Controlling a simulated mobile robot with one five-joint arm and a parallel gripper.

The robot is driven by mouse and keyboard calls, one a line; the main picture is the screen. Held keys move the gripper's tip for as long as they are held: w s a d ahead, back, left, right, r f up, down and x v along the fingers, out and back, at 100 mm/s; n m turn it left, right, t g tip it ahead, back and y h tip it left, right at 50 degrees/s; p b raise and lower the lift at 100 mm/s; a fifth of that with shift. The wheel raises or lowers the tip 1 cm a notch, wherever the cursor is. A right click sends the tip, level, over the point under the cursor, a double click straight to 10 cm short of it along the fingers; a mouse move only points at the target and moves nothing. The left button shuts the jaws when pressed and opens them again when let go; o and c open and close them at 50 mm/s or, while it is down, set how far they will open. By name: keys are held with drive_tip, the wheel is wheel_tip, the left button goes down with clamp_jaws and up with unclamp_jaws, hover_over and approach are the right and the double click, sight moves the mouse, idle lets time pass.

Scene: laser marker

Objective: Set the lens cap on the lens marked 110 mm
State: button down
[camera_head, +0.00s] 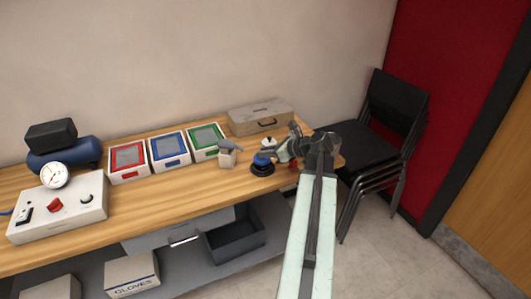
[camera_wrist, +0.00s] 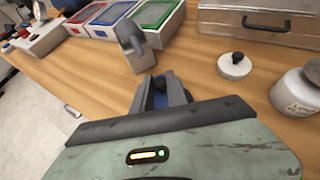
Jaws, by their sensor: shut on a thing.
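My gripper (camera_head: 272,157) is at the right part of the bench, shut on a small blue piece that looks like the lens cap (camera_head: 261,159). The blue piece also shows between the fingers in the wrist view (camera_wrist: 160,84), mostly hidden by them. A round black thing (camera_head: 262,171), likely a lens, stands on the bench directly below the blue piece in the head view. I cannot tell whether they touch. The black thing is hidden behind my gripper in the wrist view. No 110 mm mark is readable.
A grey tool in a holder (camera_wrist: 133,45), a white disc with a black knob (camera_wrist: 235,65) and a white jar (camera_wrist: 298,90) stand close by. Red, blue (camera_head: 170,148) and green framed boxes line the back. A case (camera_head: 261,117) stands behind. Bare wood lies left of my gripper.

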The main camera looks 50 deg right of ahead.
drive_tip(key=shift+f+b, duration=0.6)
drive_tip(key=c, duration=1.6)
unclamp_jaws()
drive_tip(key=shift+r, duration=0.1)
drive_tip(key=shift+p+v, duration=0.9)
drive_tip(key=shift+v, duration=0.6)
drive_tip(key=p+v, duration=0.3)
drive_tip(key=v, duration=0.5)
drive_tip(key=shift+p, duration=0.3)
